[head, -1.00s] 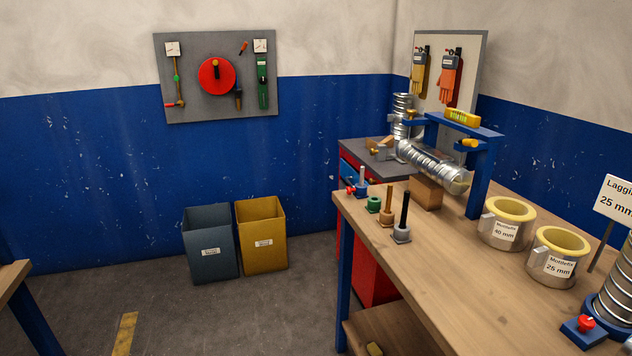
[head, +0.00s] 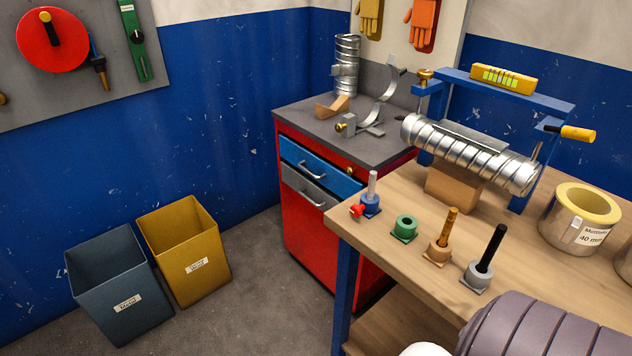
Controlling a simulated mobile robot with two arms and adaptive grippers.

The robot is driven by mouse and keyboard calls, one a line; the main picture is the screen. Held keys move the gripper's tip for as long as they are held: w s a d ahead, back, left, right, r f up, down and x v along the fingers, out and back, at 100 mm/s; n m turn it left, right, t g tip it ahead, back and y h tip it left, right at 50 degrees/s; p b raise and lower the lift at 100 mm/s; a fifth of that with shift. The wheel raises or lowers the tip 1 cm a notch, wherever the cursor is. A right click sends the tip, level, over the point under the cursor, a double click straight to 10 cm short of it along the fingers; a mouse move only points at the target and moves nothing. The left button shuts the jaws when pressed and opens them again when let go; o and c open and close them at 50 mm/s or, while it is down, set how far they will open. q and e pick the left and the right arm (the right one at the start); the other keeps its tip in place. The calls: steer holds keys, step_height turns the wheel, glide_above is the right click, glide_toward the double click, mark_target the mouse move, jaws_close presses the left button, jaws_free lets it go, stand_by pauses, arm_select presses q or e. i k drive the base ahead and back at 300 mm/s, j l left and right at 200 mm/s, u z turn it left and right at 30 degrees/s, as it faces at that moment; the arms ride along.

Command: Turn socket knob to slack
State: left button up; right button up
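A blue socket (head: 370,206) stands at the near left corner of the wooden bench and holds an upright pale grey rod (head: 372,184). A small red knob (head: 357,210) sticks out of its left side. The knob is too small to tell whether it is tight or slack. Neither of my grippers shows, and nothing touches the socket or knob.
A green socket (head: 404,228), a tan one (head: 438,250) and a grey one (head: 477,275) stand beside it. A spiral duct (head: 470,152) rests on a wooden block (head: 452,188). A red cabinet (head: 300,230) and two bins (head: 185,250) stand left of the bench (head: 520,235).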

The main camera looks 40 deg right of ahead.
mark_target(356, 211)
steer(key=i+j+z, duration=0.1)
steer(key=i+z, duration=0.3)
steer(key=i, duration=0.15)
steer(key=i+j+z, duration=0.4)
steer(key=i+l, duration=0.1)
steer(key=i, duration=0.05)
